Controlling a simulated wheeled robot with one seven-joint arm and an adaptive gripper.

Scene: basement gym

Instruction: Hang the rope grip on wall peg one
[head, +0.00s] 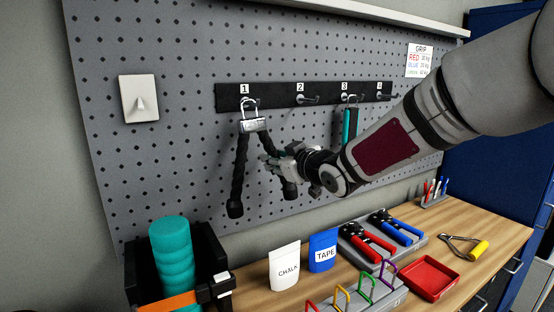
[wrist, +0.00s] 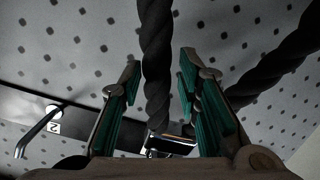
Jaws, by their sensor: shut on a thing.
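The rope grip (head: 240,168) is a black twisted rope with two hanging strands and a silver metal head (head: 253,124) with a loop. The loop overlaps wall peg one (head: 245,102), under the label 1; I cannot tell whether it is around the peg or in front of it. My gripper (head: 272,165) is at the right strand, below the head. In the wrist view, one strand (wrist: 156,60) passes between the green-padded fingers of my gripper (wrist: 160,75), which is shut on it. The other strand (wrist: 280,68) is on the right.
Peg two (head: 308,98) is empty. A teal-handled item (head: 349,124) hangs from peg three, close to my arm. Below, the wooden bench (head: 420,275) holds a chalk bag (head: 285,268), a tape bag (head: 323,250), hand grippers (head: 368,243) and a red tray (head: 432,278).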

